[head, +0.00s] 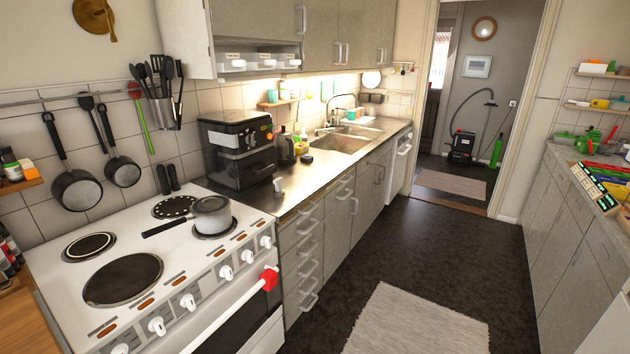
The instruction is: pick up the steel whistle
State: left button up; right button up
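I cannot make out a steel whistle for certain in the head view. A small pale grey object (278,185) stands on the steel counter (300,177) in front of the black air fryer; it is too small to identify. A steel saucepan (211,214) with a black handle sits on the right rear part of the white cooker (185,265). Neither my left nor my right gripper is in view.
A black air fryer (237,150) and dark kettle (285,149) stand on the left counter, before the sink (340,143). The dark floor (430,235) between is clear, with a pale rug (415,322).

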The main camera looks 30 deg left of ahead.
aim_at(278, 193)
jog(key=i+u, duration=0.4)
jog(key=i+l+u, duration=0.25)
jog(key=i+u, duration=0.15)
jog(key=i+l+u, duration=0.4)
jog(key=i+j, duration=0.05)
jog(key=j, duration=0.05)
